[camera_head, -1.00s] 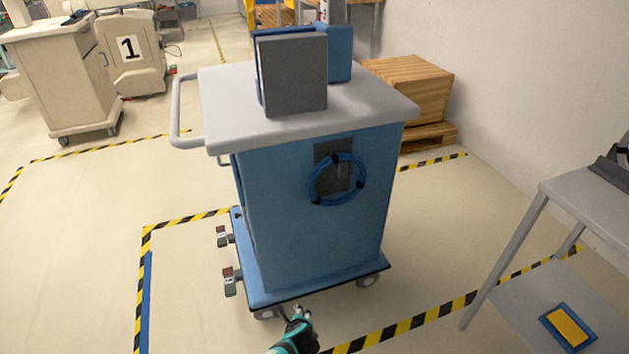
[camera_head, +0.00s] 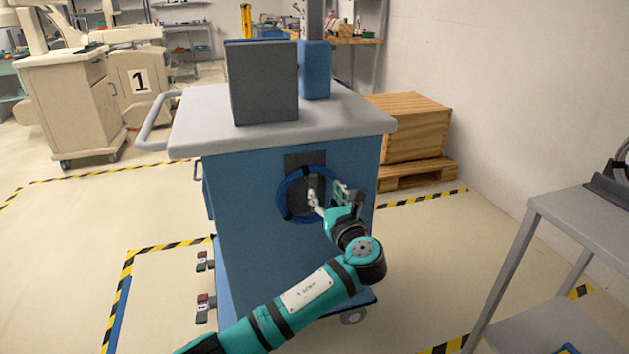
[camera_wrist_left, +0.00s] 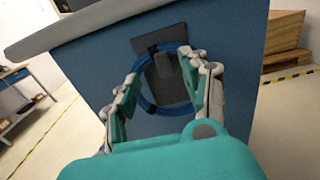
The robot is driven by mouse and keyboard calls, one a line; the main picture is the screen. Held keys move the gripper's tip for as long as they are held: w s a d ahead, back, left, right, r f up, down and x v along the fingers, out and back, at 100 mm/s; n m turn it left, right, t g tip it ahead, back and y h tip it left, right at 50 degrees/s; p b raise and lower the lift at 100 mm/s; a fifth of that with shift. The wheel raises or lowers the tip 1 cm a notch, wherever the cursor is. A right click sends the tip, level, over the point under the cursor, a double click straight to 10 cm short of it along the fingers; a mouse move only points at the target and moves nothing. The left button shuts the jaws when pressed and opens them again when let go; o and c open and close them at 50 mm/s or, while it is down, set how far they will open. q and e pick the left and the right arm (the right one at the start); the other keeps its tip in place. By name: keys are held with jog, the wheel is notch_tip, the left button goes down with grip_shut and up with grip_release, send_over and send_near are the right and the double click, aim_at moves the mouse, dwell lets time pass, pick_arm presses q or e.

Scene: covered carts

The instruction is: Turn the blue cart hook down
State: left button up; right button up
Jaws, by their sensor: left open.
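The blue cart (camera_head: 245,240) stands in the middle of the head view with a pale grey top. On its near side is a dark plate (camera_head: 304,160), with a blue ring-shaped coil (camera_head: 281,201) hanging on it. The plate (camera_wrist_left: 173,38) and coil (camera_wrist_left: 146,100) also show in the left wrist view, between my fingers. The hook itself is hard to make out against the dark plate. My left gripper (camera_head: 328,192) is open in front of the coil's right part, fingers towards the plate; contact cannot be told. My right gripper is not in view.
A dark grey box (camera_head: 263,84) and a blue case (camera_head: 314,70) stand on the cart top. Wooden crates (camera_head: 415,130) are behind right. A grey table (camera_head: 590,225) stands at right. Open floor lies to the left, with striped tape.

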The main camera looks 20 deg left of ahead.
aim_at(314, 176)
pick_arm(q)
jog(key=b+x, duration=0.1)
jog(key=x, duration=0.7)
jog(key=shift+f, duration=0.1)
jog(key=shift+w+a+b, duration=0.3)
jog(key=shift+w+a, duration=0.1)
jog(key=shift+w, duration=0.1)
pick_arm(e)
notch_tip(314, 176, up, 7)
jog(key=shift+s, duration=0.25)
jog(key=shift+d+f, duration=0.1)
pick_arm(q)
grip_shut()
